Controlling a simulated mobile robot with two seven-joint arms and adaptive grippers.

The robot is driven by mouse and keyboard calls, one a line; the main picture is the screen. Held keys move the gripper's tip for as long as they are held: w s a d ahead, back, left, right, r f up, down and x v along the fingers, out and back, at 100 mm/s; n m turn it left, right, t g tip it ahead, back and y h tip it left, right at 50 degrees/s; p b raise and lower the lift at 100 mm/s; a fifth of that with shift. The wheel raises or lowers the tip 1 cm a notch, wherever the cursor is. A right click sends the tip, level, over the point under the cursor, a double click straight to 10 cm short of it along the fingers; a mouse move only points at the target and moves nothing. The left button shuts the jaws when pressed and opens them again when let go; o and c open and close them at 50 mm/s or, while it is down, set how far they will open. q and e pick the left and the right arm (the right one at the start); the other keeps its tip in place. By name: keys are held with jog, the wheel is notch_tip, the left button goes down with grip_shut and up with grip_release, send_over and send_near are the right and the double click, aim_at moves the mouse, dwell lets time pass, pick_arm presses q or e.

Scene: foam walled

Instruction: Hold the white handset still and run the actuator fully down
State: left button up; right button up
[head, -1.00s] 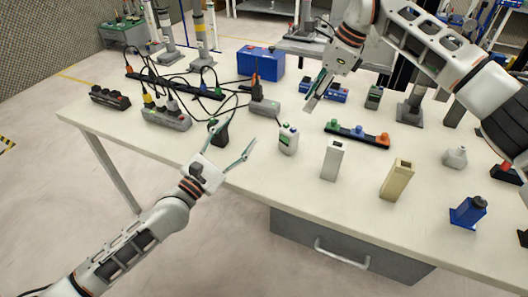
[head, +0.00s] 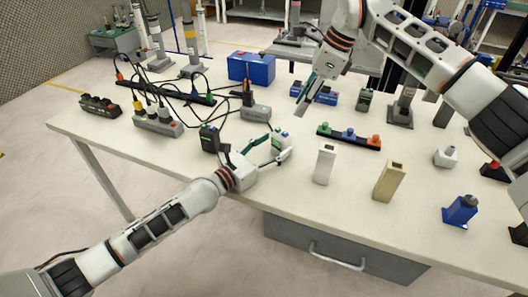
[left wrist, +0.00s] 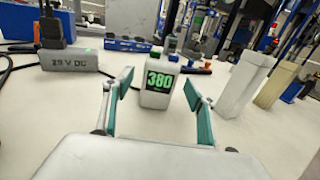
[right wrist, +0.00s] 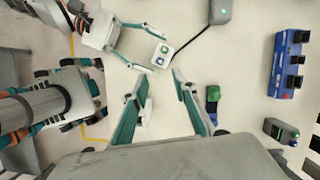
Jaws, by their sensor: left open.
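The white handset (head: 281,138) stands upright on the table, partly hidden by my left gripper in the head view. In the left wrist view its green screen (left wrist: 160,80) reads 380. The right wrist view shows a green and a blue button on its top (right wrist: 161,54). My left gripper (head: 279,146) is open, its fingers on either side of the handset's line, with visible gaps to it. My right gripper (head: 306,97) is open and empty, above the table behind the handset and pointing down. I cannot tell which of the column-like devices is the actuator.
A grey 29 V DC box (head: 255,112) stands left of the handset, with a cable between them. A black device (head: 209,138) stands beside my left gripper. A white block (head: 325,164), a beige block (head: 389,180) and a three-button strip (head: 348,136) stand to the right.

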pick_arm(q)
jog(key=shift+w+d, duration=0.35)
jog(key=shift+w, duration=0.1)
jog(key=c, duration=1.3)
jog(key=shift+o, duration=0.2)
pick_arm(e)
grip_shut()
